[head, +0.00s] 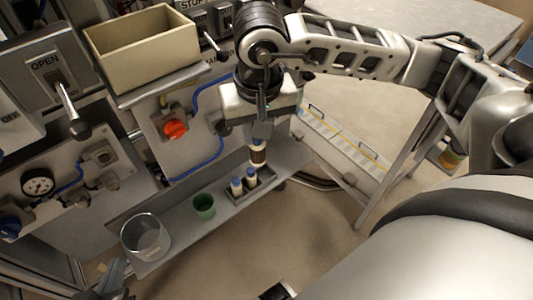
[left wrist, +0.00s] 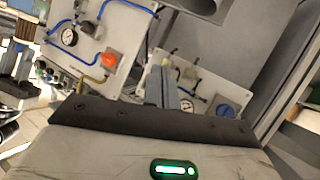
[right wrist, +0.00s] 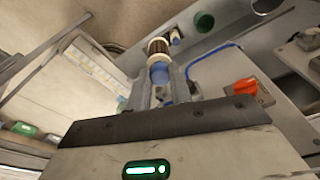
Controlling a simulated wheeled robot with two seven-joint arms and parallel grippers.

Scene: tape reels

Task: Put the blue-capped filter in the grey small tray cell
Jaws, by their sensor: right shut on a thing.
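The blue-capped filter (head: 258,155), a cylinder with a brown band and pale ends, hangs upright between the fingers of my right gripper (head: 259,135). The right wrist view shows the filter (right wrist: 158,47) with its blue cap (right wrist: 159,74) towards the fingers. My right gripper is shut on it. The small grey tray (head: 229,203) is just below, on the grey shelf. Two similar blue-capped filters (head: 237,187) (head: 251,178) stand in it. The held filter is over its far right end; I cannot tell if it touches. My left gripper (left wrist: 167,88) has its fingers together, empty, before the panel.
On the shelf (head: 180,225) stand a green cup (head: 204,206) and a clear round container (head: 146,238). A beige bin (head: 142,50) sits above left. The panel has a red knob (head: 174,129), blue hoses and a gauge (head: 38,183). Open floor lies in front.

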